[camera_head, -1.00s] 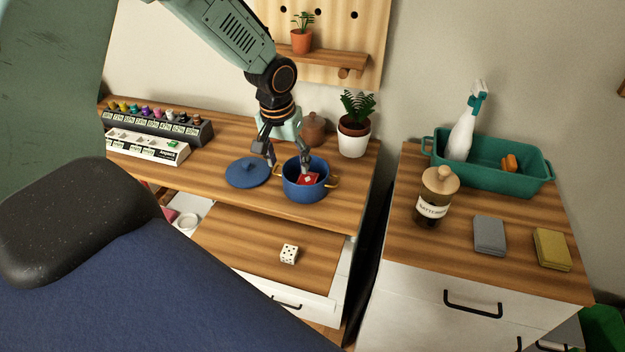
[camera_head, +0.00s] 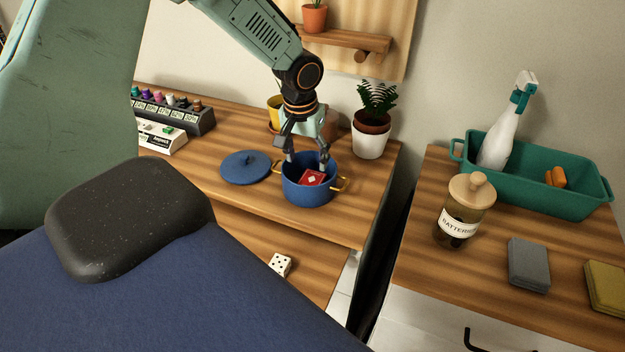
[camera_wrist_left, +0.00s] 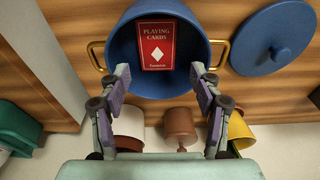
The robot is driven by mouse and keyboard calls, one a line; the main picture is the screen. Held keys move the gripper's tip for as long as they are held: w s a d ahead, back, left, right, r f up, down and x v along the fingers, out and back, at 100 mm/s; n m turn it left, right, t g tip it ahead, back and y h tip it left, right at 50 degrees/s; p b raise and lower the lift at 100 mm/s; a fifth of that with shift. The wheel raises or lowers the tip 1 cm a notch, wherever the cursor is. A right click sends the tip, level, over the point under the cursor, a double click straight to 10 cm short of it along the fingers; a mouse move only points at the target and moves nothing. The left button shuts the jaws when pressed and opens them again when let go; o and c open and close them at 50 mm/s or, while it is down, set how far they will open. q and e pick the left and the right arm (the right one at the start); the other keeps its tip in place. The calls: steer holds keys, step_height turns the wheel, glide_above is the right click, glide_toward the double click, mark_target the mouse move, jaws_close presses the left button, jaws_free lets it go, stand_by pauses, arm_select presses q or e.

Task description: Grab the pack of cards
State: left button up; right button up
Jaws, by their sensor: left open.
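The red pack of cards (camera_head: 312,177) is inside the blue pot (camera_head: 308,193), which has gold handles and stands on the wooden desk. In the left wrist view the pack (camera_wrist_left: 156,46) shows its "Playing Cards" face with a white diamond, inside the pot's rim (camera_wrist_left: 112,62). My left gripper (camera_head: 307,160) is open above the pot, its fingertips at about the rim. In the left wrist view its fingers (camera_wrist_left: 159,75) are spread to either side, with the pack between and beyond them. They are apart from the pack. My right gripper is not in view.
The blue lid (camera_head: 246,165) lies left of the pot. A potted plant (camera_head: 372,135) stands behind it to the right. A yellow cup (camera_head: 274,108) is behind my gripper. A white die (camera_head: 279,265) lies on the lower surface. A battery jar (camera_head: 462,212) stands on the right cabinet.

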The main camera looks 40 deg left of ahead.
mark_target(310, 181)
arm_select(q)
steer(key=shift+d+f, duration=0.2)
steer(key=shift+f, duration=0.55)
steer(key=f, duration=0.2)
steer(key=f+b, duration=0.1)
steer(key=f, duration=0.2)
steer(key=shift+w+a+f+b, duration=0.2)
steer(key=shift+w+f+b, duration=0.15)
steer(key=shift+b, duration=0.05)
steer(key=shift+d+r, duration=0.15)
steer(key=shift+d, duration=0.1)
steer(key=shift+a, duration=0.2)
steer(key=c, duration=1)
